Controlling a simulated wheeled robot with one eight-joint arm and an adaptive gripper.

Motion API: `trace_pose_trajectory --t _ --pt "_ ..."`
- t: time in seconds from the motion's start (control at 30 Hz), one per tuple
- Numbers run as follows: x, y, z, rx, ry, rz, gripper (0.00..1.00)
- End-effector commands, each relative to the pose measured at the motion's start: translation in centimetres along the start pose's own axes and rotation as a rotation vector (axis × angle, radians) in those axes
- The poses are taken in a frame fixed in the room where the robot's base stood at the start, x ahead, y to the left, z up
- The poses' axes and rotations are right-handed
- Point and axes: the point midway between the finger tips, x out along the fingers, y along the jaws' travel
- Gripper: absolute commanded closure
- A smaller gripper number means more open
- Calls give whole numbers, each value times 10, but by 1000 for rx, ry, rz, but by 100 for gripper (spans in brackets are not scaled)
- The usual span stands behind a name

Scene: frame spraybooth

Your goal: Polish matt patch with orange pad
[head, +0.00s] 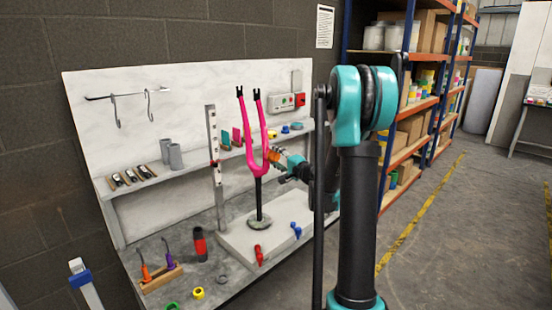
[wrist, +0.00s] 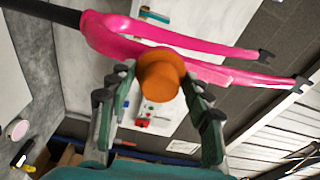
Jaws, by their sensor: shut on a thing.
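A pink bicycle fork (head: 263,140) stands upright on a black post with a round base, on a pale board. My gripper (head: 277,158) is at the right side of the fork, near its crown. In the wrist view my gripper (wrist: 160,100) is shut on an orange pad (wrist: 160,76). The pad lies in front of the pink fork (wrist: 125,40) in that view and overlaps its edge near the crown. I cannot tell if the pad touches the paint. The matt patch cannot be made out; the pad may hide it.
A marked upright post (head: 214,165) stands left of the fork. The back shelf holds grey cups (head: 175,156) and small coloured blocks (head: 237,137). A black and red canister (head: 200,244), red and blue clips and a wooden tool holder (head: 160,278) are on the bench.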

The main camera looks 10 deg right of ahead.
Motion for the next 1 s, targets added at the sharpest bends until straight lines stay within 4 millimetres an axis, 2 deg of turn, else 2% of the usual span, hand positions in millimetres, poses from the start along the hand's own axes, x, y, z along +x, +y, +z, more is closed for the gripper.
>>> trace_pose_trajectory --t 1.0 --pt "16 0 2 0 -1 0 73"
